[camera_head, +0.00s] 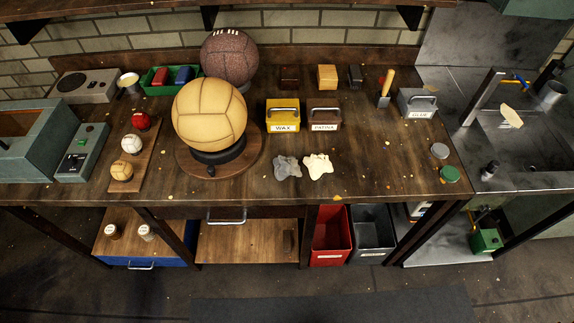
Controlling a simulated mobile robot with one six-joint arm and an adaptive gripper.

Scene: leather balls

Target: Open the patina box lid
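The patina box (325,117) is a small brown box on the workbench, right of centre, with a metal handle and a white label reading PATINA on its front. Its lid looks closed. The yellow WAX box (283,116) stands just to its left, with a narrow gap between them. My gripper is not in this view.
On the bench (390,172), a tan ball (209,114) sits on a round stand at left. Grey (287,168) and cream (318,166) cloths lie in front of the boxes. A grey box (417,102) and hammer-like tool (386,88) stand right. The front right bench is mostly clear.

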